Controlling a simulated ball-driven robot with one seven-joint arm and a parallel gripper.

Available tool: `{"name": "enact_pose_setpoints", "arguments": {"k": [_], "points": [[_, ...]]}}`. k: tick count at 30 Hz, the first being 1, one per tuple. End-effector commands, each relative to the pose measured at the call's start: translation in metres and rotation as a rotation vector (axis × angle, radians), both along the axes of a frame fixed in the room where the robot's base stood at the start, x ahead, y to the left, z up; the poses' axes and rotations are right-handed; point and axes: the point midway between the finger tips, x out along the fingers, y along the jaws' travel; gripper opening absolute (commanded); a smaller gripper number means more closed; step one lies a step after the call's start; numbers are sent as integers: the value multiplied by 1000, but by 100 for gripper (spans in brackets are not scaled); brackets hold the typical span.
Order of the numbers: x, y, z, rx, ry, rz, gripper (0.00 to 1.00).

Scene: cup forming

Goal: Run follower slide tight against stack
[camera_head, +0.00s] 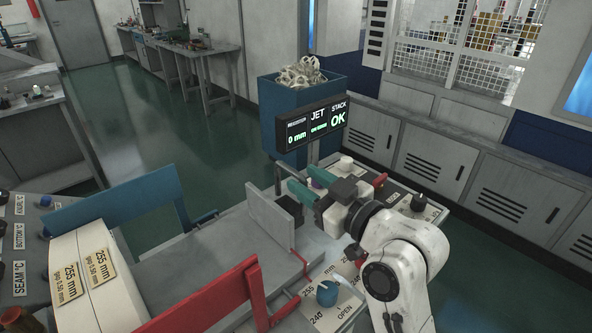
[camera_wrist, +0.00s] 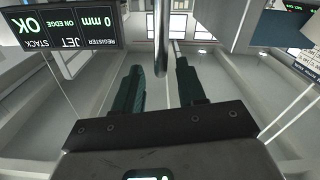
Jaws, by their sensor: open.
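An upright grey plate (camera_head: 270,220), which looks like the follower slide, stands across a grey bed (camera_head: 200,255). A cream stack (camera_head: 65,250) with tan labels reading 255 mm lies at the lower left. A wide stretch of bed shows between stack and plate. My gripper (camera_head: 308,184) is past the plate's far right end, above the machine top, with green fingers pointing left.
A display (camera_head: 311,127) reads 0 mm, JET ON EDGE and STACK OK; it also shows in the wrist view (camera_wrist: 62,27). A blue bin (camera_head: 300,95) stands behind it. A blue guard (camera_head: 115,205) and a red guard (camera_head: 205,300) flank the bed. A blue knob (camera_head: 327,293) is in front.

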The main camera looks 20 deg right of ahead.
Motion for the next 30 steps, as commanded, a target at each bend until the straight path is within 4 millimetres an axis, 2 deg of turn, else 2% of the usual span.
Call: {"name": "enact_pose_setpoints", "arguments": {"k": [3,7,19,30], "points": [[17,6,2,1,0,1,40],[28,10,0,0,1,1,40],[34,11,0,1,0,0,39],[34,11,0,1,0,-1,4]]}}
